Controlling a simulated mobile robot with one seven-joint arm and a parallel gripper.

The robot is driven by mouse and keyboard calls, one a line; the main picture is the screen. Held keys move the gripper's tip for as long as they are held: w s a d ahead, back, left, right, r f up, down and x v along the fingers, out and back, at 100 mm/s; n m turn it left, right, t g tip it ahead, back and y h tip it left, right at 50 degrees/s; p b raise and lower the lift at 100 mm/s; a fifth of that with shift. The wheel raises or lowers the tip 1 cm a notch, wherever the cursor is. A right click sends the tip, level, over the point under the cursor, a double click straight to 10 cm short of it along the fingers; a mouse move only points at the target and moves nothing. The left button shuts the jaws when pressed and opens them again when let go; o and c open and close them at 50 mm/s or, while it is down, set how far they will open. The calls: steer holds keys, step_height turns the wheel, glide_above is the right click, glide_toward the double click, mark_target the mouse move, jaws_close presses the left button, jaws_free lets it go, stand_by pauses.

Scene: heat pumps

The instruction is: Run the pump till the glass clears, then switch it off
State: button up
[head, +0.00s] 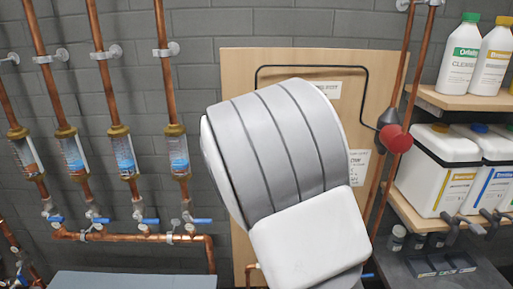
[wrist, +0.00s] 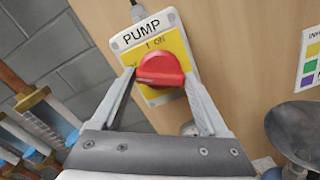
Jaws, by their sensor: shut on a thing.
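The pump switch (wrist: 150,45) is a white and yellow plate marked "PUMP" and "1 ON" on a wooden board. Its red knob (wrist: 160,70) sits between the fingertips of my gripper (wrist: 160,76), which is shut on it. The knob's pointing direction is unclear, and any marking below it is hidden. In the head view my arm hides the switch and gripper. Several sight glasses stand in a row on copper pipes at left. The leftmost glass (head: 27,153) looks brownish low down; another glass (head: 179,153) shows blue. I cannot tell whether any liquid is clear.
The wooden board (head: 235,65) carries a black pipe and notices. A red ball (head: 395,138) is beside copper pipes right of my arm. Shelves (head: 470,101) at right hold bottles and white canisters. Blue-handled valves (head: 147,221) sit below the glasses.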

steer(key=n, duration=0.5)
steer(key=shift+n, duration=0.3)
steer(key=o, duration=1.6)
steer(key=shift+c, duration=0.2)
steer(key=shift+s, duration=0.1)
steer(key=s, duration=0.7)
steer(key=shift+s, duration=0.4)
